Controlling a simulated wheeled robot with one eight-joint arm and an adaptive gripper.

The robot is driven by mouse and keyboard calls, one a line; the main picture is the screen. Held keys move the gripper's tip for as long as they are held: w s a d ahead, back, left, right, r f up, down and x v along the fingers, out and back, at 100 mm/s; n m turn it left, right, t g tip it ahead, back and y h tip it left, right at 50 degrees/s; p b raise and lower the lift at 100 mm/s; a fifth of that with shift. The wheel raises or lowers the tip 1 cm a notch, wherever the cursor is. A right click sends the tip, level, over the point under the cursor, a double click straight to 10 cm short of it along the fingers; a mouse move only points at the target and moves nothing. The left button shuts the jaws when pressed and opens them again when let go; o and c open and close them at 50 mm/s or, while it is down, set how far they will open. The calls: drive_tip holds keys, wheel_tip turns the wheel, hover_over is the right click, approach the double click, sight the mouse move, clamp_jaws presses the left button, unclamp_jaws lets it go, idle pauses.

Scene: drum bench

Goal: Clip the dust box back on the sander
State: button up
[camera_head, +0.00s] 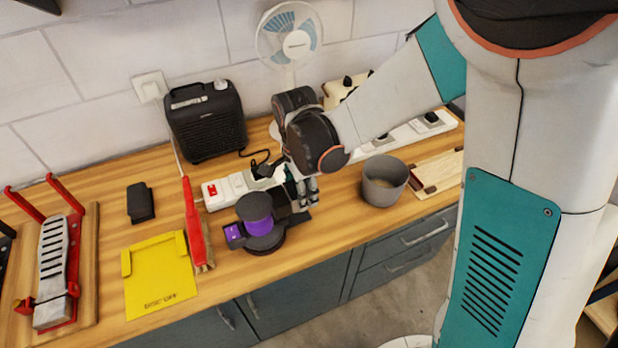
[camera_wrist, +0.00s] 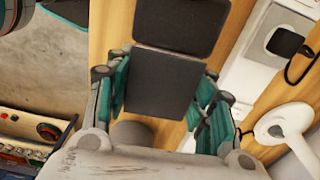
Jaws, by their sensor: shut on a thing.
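The sander (camera_head: 260,236) is dark grey and purple and stands near the bench's front edge in the head view. My gripper (camera_head: 304,192) is just right of it, low over the bench. In the wrist view the gripper's teal pads (camera_wrist: 160,98) are shut on a dark, flat-faced box, the dust box (camera_wrist: 160,78). In the head view dark parts overlap between gripper and sander, so I cannot tell whether the box touches or is clipped to the sander. Another dark rounded shape lies just beyond the box in the wrist view; I cannot tell what it is.
A grey pot (camera_head: 384,182) stands right of my gripper. A white power strip (camera_head: 232,188) runs behind it. A red-handled brush (camera_head: 194,222) and yellow sheet (camera_head: 158,275) lie left of the sander. A black heater (camera_head: 207,122) and fan (camera_head: 289,38) stand at the back.

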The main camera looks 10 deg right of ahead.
sight(298, 216)
drive_tip(key=shift+s+a, duration=0.15)
drive_tip(key=shift+a, duration=0.05)
drive_tip(key=shift+f+b, duration=2.05)
drive_tip(key=shift+f, duration=1.05)
drive_tip(key=shift+s+a, duration=0.1)
drive_tip(key=shift+a, duration=0.3)
drive_tip(key=shift+f+b, duration=0.3)
drive_tip(key=shift+b, duration=0.25)
drive_tip(key=o, duration=1)
drive_tip(key=shift+o, duration=0.2)
drive_tip(key=shift+r, duration=0.1)
